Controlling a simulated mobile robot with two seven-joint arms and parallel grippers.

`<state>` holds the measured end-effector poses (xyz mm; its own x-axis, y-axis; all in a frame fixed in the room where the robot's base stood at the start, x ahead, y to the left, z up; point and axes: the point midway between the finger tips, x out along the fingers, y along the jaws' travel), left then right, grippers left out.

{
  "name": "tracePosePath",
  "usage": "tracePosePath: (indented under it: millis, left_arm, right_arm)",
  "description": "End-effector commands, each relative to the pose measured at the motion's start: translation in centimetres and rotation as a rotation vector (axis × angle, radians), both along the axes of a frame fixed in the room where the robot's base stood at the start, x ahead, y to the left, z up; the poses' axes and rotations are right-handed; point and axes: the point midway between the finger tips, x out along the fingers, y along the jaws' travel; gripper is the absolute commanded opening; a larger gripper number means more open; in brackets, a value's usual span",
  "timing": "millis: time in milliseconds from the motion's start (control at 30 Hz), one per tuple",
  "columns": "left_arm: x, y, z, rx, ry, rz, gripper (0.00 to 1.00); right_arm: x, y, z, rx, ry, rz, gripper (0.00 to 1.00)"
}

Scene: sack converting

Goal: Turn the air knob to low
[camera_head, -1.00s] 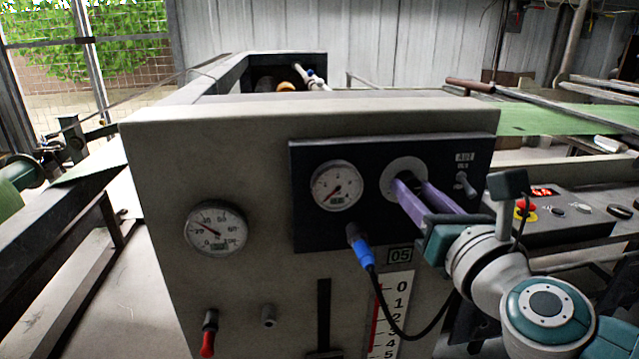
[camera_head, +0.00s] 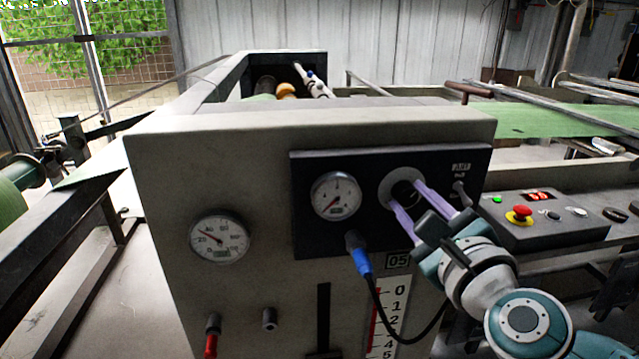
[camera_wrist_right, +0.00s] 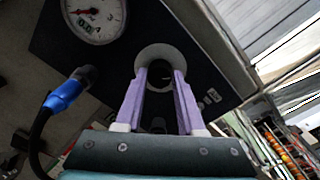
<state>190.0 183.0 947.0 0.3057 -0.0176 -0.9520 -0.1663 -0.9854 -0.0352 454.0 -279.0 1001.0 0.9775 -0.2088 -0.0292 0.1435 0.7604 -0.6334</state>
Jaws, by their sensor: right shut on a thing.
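The air knob (camera_head: 404,193) is a dark knob in a pale round dial plate (camera_head: 393,178) on the black panel of the grey machine. In the right wrist view the knob (camera_wrist_right: 158,97) shows dark between the fingers. My right gripper (camera_head: 405,197) has its two purple fingers on either side of the knob, shut on it. In the right wrist view the gripper (camera_wrist_right: 159,80) reaches the dial plate, and its fingers stand apart with the knob between them. The dial's markings are too small to read. My left gripper is not in view.
A pressure gauge (camera_head: 336,195) sits left of the knob, and a blue cable plug (camera_head: 360,258) is below it. A small toggle switch (camera_head: 461,193) is close to the right of the knob. A control box with a red button (camera_head: 522,213) stands further right.

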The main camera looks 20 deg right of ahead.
Motion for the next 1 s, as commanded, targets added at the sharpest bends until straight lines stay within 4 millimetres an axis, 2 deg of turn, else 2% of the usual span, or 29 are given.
tracePosePath:
  millis: [1000]
  left_arm:
    - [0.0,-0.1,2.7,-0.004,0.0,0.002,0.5]
  right_arm:
    - [0.1,0.2,0.1,-0.939,0.226,0.0,0.0]
